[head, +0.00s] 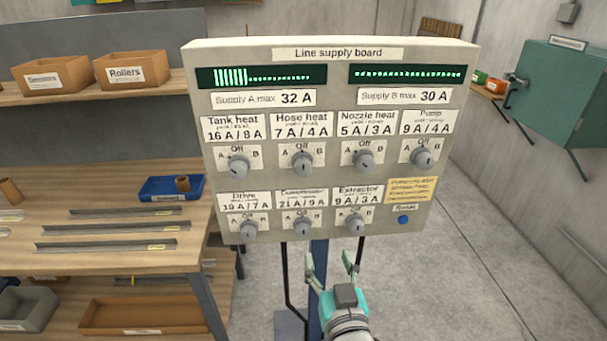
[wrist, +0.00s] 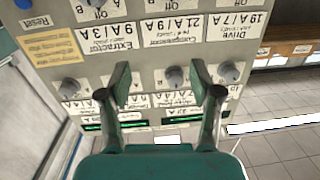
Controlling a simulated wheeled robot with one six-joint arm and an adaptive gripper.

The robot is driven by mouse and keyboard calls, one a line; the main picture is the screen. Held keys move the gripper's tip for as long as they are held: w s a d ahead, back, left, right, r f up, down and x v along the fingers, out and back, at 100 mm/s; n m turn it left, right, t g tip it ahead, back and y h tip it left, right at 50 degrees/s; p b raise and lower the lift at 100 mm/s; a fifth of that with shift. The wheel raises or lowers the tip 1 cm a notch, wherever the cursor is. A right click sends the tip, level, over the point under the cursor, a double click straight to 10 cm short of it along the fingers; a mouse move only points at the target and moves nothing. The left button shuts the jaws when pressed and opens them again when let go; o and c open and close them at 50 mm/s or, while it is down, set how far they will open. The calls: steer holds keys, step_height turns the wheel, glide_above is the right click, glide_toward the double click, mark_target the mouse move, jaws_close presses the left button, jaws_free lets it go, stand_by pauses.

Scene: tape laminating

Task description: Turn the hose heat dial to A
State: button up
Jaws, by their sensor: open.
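The line supply board (head: 330,235) is a beige panel with labelled dials marked A, Off and B. The hose heat dial (head: 302,163) is a grey knob in the upper row, second from left; its pointer seems to be up near Off, but is small. In the wrist view, where the board appears upside down, the hose heat dial (wrist: 174,77) shows between the fingers, nearer the right one. My gripper (head: 333,262) is open and empty, low in front of the board; its fingers also show in the wrist view (wrist: 161,82). It appears apart from the dial.
Tank heat dial (head: 238,164) and nozzle heat dial (head: 364,162) flank the hose heat dial. A lower row includes the compressor dial (head: 302,226). A workbench (head: 110,215) stands at left, a green cabinet (head: 565,95) at right. The floor right of the board is clear.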

steer(key=m, duration=0.2)
glide_toward(304, 170)
steer(key=shift+t+h, duration=0.3)
steer(key=w, duration=1)
steer(key=shift+w+a+f, duration=0.3)
steer(key=c, duration=1.1)
